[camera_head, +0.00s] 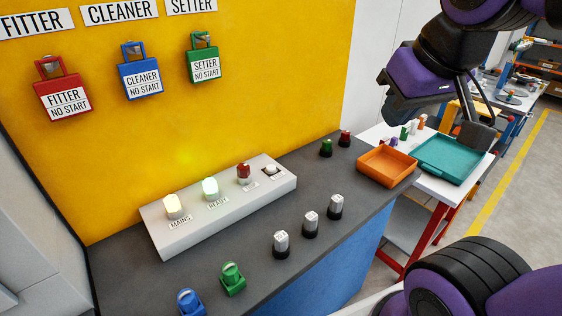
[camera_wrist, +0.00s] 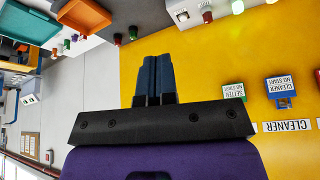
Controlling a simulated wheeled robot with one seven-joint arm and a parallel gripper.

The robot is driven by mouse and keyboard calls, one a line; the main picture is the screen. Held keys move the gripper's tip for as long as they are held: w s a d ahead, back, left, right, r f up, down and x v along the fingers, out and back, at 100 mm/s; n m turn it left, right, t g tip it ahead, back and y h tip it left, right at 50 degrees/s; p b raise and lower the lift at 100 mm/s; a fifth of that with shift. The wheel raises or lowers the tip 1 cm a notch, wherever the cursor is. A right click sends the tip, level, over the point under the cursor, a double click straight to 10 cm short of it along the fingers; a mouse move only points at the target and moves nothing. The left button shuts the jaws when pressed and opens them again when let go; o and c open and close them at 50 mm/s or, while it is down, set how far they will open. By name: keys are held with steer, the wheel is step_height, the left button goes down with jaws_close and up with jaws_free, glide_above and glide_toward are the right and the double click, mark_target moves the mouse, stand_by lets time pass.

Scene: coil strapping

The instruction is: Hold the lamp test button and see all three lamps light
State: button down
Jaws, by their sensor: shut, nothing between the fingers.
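The grey lamp panel (camera_head: 235,212) sits on the dark bench top. Its MAINS lamp (camera_head: 173,206) glows pale yellow and its READY lamp (camera_head: 210,189) glows pale green. The red lamp (camera_head: 243,173) looks dark. A white button (camera_head: 270,170) sits at the panel's right end; its label is too small to read. In the wrist view the button (camera_wrist: 183,15) and red lamp (camera_wrist: 207,17) show at the top edge. My gripper (camera_head: 394,108) is above and right of the panel, well apart from it. Its fingers (camera_wrist: 156,78) are together and empty.
Grey-topped knobs (camera_head: 310,223) stand along the bench front; green (camera_head: 232,279) and blue (camera_head: 189,303) pieces are nearer. Green and red knobs (camera_head: 326,148) stand beyond the panel. An orange tray (camera_head: 386,167) and teal tray (camera_head: 449,161) lie right. Padlocks (camera_head: 140,77) hang on the yellow wall.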

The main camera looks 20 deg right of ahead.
steer(key=shift+d, duration=0.1)
steer(key=m+t+y, duration=0.3)
steer(key=m+y, duration=0.1)
glide_above(273, 166)
step_height(273, 166, down, 22)
steer(key=shift+s, duration=0.1)
steer(key=shift+f, duration=4.4)
